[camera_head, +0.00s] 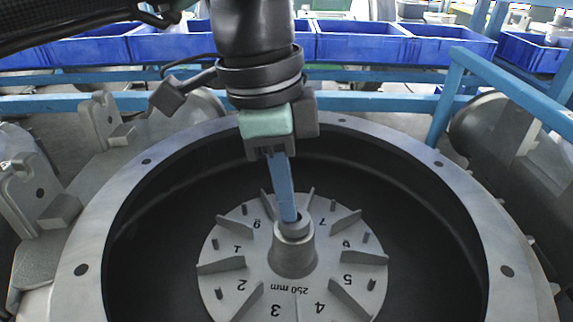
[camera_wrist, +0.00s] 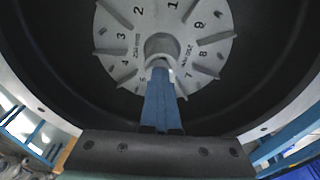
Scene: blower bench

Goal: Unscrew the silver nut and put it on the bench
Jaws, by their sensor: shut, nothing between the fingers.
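The numbered grey impeller disc (camera_head: 225,262) lies inside the round blower housing, with vanes and a raised hub (camera_head: 293,257) at its centre. The hub also shows in the wrist view (camera_wrist: 161,42). A small grey ring (camera_head: 301,231) shows at the hub's top; I cannot tell whether it is the silver nut. My gripper (camera_head: 290,218) points down with its blue fingers together and empty, the tips at or just over the hub's top. In the wrist view the fingers (camera_wrist: 160,72) hide part of the hub. Whether the tips touch it is unclear.
The housing's wide grey rim (camera_head: 122,183) with bolt holes surrounds the dark well and its high wall. A blue frame rail (camera_head: 505,85) stands at the right. Blue bins (camera_head: 350,42) line the back. Grey metal parts (camera_head: 105,120) sit at the left.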

